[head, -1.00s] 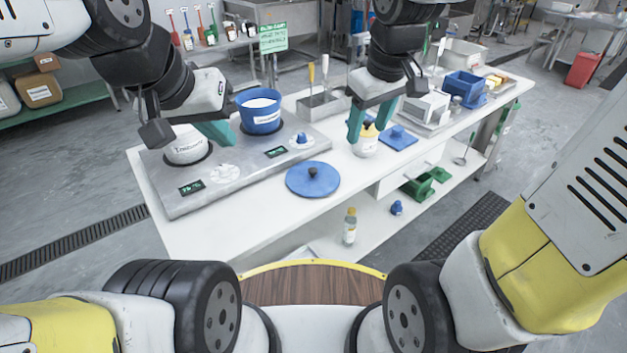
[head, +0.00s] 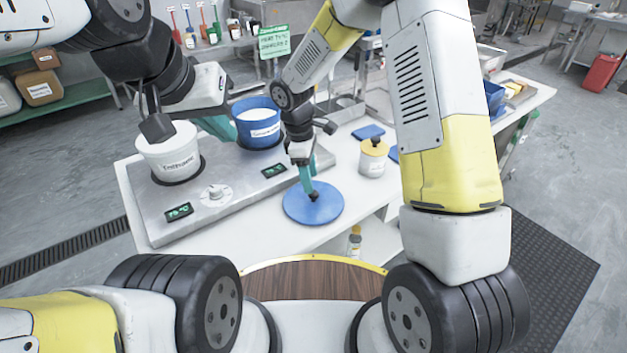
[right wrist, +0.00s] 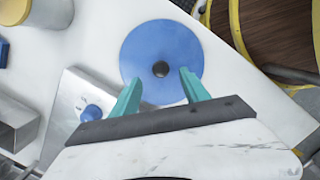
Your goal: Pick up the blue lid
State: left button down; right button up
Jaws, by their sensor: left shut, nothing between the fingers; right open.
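The blue lid (head: 300,208) is a flat round disc with a small dark knob (head: 314,197) at its middle. It lies on the white table in front of the metal scale unit. My right gripper (head: 309,188) is above the lid with its teal fingertips close to the knob. In the right wrist view the lid (right wrist: 160,45) lies ahead of the right gripper (right wrist: 160,88), whose fingers are open with the knob ahead of the gap. Whether they touch the lid cannot be told. My left gripper (head: 216,124) is shut and empty, between the white and blue buckets.
A white bucket (head: 168,155) and a blue bucket (head: 257,117) stand on the scale unit (head: 215,220). A jar with a yellow top (head: 373,160) stands to the right of the lid. A small bottle (head: 354,243) is below the table edge.

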aim_at(314, 198)
jog(key=shift+s+d+f, duration=0.1)
jog(key=shift+d+f, duration=0.1)
jog(key=shift+f, duration=1)
jog(key=shift+s+d+f, duration=0.1)
jog(key=shift+d+f, duration=0.1)
jog(key=shift+f, duration=0.95)
grip_shut()
